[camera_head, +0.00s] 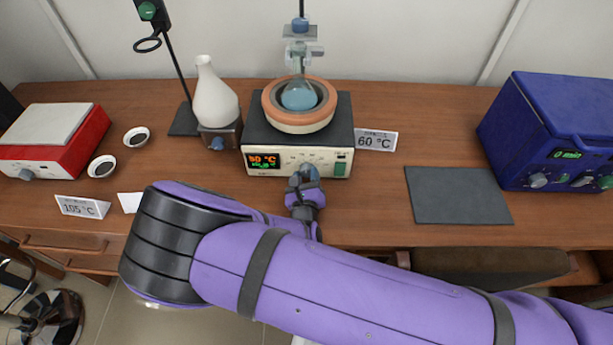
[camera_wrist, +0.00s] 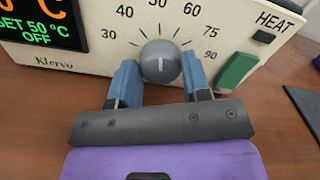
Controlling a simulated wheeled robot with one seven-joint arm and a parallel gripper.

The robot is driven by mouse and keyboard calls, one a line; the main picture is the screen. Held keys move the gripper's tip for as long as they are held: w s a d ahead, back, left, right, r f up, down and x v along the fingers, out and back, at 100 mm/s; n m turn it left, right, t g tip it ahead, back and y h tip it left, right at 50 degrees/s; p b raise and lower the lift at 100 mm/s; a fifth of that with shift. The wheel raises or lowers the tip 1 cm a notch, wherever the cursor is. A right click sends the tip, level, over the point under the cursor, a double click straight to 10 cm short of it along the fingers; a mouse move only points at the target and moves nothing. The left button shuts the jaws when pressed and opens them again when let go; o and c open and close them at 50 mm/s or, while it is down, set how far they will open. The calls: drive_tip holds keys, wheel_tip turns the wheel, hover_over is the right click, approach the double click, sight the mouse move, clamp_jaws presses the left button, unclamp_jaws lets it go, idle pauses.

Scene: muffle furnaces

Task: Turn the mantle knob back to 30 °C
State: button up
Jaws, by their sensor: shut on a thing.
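The heating mantle (camera_head: 260,130) stands at the back middle of the bench, with a white front panel and an orange-rimmed bowl. A round flask with blue liquid (camera_head: 299,95) sits in the bowl. The grey mantle knob (camera_wrist: 161,62) is in the middle of the panel in the wrist view, its white mark pointing up, near 50 on the printed scale. The display (camera_wrist: 45,22) reads "SET 50 °C OFF". My gripper (camera_wrist: 160,75) is at the panel, its blue fingers on either side of the knob, shut on it. In the head view my gripper (camera_head: 304,180) partly hides the knob.
A "60 °C" card (camera_head: 376,140) stands right of the mantle. A grey mat (camera_head: 458,195) and a blue device (camera_head: 550,130) are farther right. A white flask (camera_head: 214,95), a red-and-white hotplate (camera_head: 52,140) and a "105 °C" card (camera_head: 82,207) are at left. A green HEAT switch (camera_wrist: 237,70) is close to my right finger.

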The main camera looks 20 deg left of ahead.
drive_tip(key=n, duration=0.6)
drive_tip(key=shift+n, duration=0.3)
drive_tip(key=n, duration=0.6)
drive_tip(key=shift+s+a+f, duration=0.1)
drive_tip(key=shift+f, duration=0.05)
drive_tip(key=o, duration=0.9)
